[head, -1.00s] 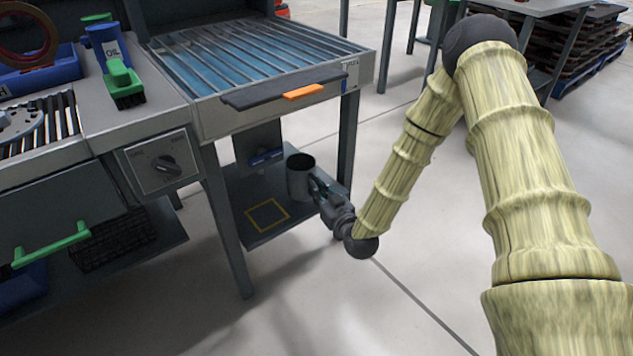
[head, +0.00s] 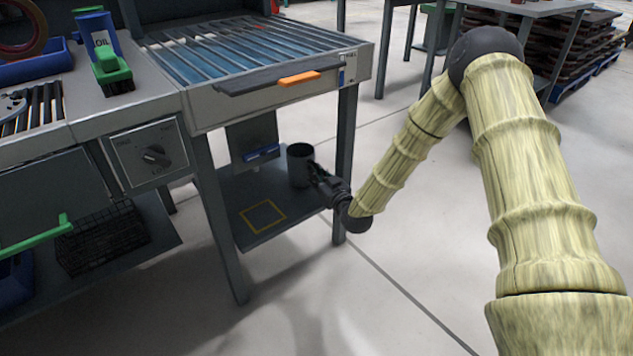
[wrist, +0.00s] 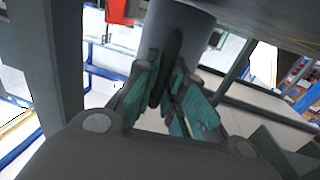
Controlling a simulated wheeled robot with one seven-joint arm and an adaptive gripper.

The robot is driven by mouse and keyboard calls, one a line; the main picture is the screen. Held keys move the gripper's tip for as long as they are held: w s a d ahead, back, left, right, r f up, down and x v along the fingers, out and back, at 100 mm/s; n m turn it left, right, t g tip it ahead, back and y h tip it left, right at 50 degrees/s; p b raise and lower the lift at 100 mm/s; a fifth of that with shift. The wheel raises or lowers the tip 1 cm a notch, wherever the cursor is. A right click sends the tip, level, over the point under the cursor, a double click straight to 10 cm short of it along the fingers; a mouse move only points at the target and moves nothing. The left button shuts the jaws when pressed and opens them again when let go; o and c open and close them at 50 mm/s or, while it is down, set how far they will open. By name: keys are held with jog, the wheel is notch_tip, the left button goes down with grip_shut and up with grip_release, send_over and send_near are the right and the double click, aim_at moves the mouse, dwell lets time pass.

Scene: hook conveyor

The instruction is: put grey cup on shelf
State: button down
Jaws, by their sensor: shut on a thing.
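The grey cup (head: 300,166) is upright at the low shelf (head: 236,187) under the slatted table, toward the shelf's back right. My gripper (head: 316,172) reaches in from the right and is shut on the cup's side nearest it. In the wrist view the teal-padded fingers (wrist: 172,92) close around the cup's dark handle, with the cup's pale grey wall (wrist: 178,30) behind. I cannot tell whether the cup's base touches the shelf. A yellow square outline (head: 262,216) lies bare on the shelf, in front and left of the cup.
The slatted table (head: 255,50) stands above the shelf, with an orange-marked dark handle (head: 298,78) on its front. Its right leg (head: 344,150) is close to my gripper. A wire basket (head: 100,238) sits at left. The floor in front is clear.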

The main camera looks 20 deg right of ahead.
jog(key=shift+f, duration=0.4)
jog(key=shift+f, duration=0.2)
jog(key=c, duration=1.5)
grip_release()
